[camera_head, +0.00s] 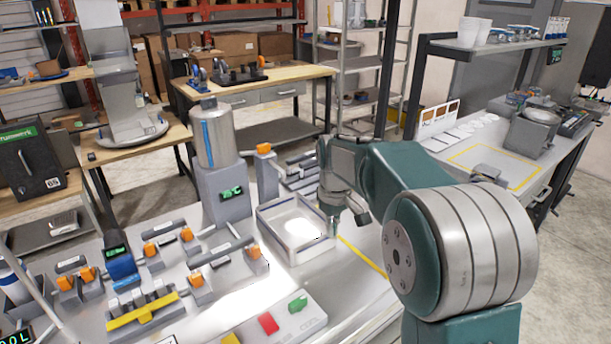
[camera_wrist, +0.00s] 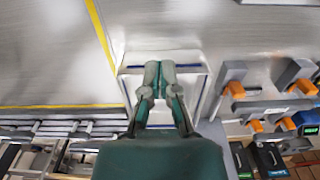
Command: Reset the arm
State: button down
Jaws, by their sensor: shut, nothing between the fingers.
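My green and grey arm reaches over the bench from the right in the head view. My gripper (camera_head: 345,212) points down at the right side of a white tray (camera_head: 268,232). In the wrist view my gripper (camera_wrist: 160,70) has its two fingers together, with nothing between them. The tray (camera_wrist: 196,100) lies below the fingers there, and its middle is hidden behind them. I cannot tell the exact height of the fingers above it.
A metal dispenser (camera_head: 216,140) with a display stands behind the tray. Several orange-knobbed fixtures (camera_head: 187,234) fill the bench to the left. A panel with red (camera_head: 268,322) and green (camera_head: 298,303) buttons lies in front. A shelf with white cups (camera_head: 470,32) stands at the back right.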

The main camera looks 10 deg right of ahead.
jog(key=s+d+r+m+t, duration=0.1)
jog(key=s+r+m+t, duration=0.1)
jog(key=s, duration=1.2)
jog(key=s+d+r+m+t, duration=0.2)
jog(key=s+r+m+t, duration=0.1)
jog(key=s, duration=1.1)
jog(key=shift+s+r+m+t, duration=0.2)
jog(key=shift+r+m+t, duration=0.1)
jog(key=shift+m, duration=0.2)
